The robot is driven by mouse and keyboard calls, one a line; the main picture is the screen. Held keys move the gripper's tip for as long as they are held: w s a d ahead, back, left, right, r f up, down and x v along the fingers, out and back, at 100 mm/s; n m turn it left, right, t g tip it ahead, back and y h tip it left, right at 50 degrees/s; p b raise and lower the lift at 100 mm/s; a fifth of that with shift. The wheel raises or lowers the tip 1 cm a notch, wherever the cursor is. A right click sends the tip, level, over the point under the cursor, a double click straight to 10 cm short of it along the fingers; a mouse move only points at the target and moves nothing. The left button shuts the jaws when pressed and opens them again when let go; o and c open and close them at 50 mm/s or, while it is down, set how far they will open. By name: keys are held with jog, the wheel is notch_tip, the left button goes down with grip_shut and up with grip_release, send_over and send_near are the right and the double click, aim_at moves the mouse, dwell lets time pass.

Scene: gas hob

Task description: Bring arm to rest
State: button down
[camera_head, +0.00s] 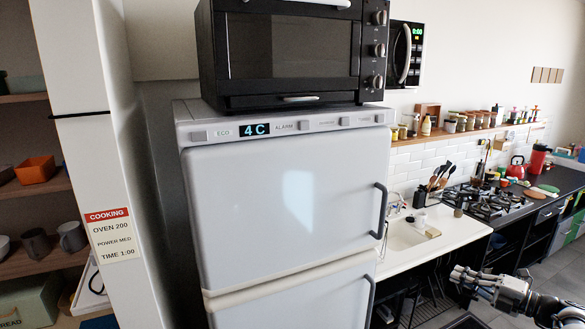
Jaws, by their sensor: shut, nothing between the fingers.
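My gripper (462,279) shows at the lower right, in front of the counter and above the floor. It points left, is shut and holds nothing. Part of my arm (545,306) runs from it to the lower right corner. The gripper looks apart from the furniture. The gas hob (490,201) lies farther back on the right, on the counter.
A white fridge (285,210) with a black oven (285,55) on top fills the middle. A sink counter (430,245) stands right of it, with a utensil holder (436,184). A red kettle (515,168) is behind the hob. Shelves (30,190) stand left.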

jog(key=w+a+r+n+g+h+b, duration=0.1)
jog(key=a+r+n+g, duration=0.1)
jog(key=a+r+n, duration=0.45)
jog(key=w+a+r+n+g+b, duration=0.1)
jog(key=a+n+g, duration=0.2)
jog(key=a, duration=0.6)
jog(key=s+a+r+n+g+h+b, duration=0.1)
jog(key=s+a+r+n+g+h, duration=0.15)
jog(key=s+a+n, duration=0.6)
jog(key=s+a+r+n+g+h+b, duration=0.2)
jog(key=s+a+n+h, duration=0.1)
jog(key=s+a+n, duration=0.5)
jog(key=s+a+f+n+h+b, duration=0.1)
jog(key=s+f+n, duration=0.3)
jog(key=s+n, duration=0.5)
jog(key=s+a+f+n+t+h+b, duration=0.1)
jog(key=s+f+n+h, duration=0.3)
jog(key=s+n, duration=0.5)
jog(key=s+b, duration=0.1)
jog(key=s, duration=0.5)
jog(key=shift+s+a+f, duration=0.4)
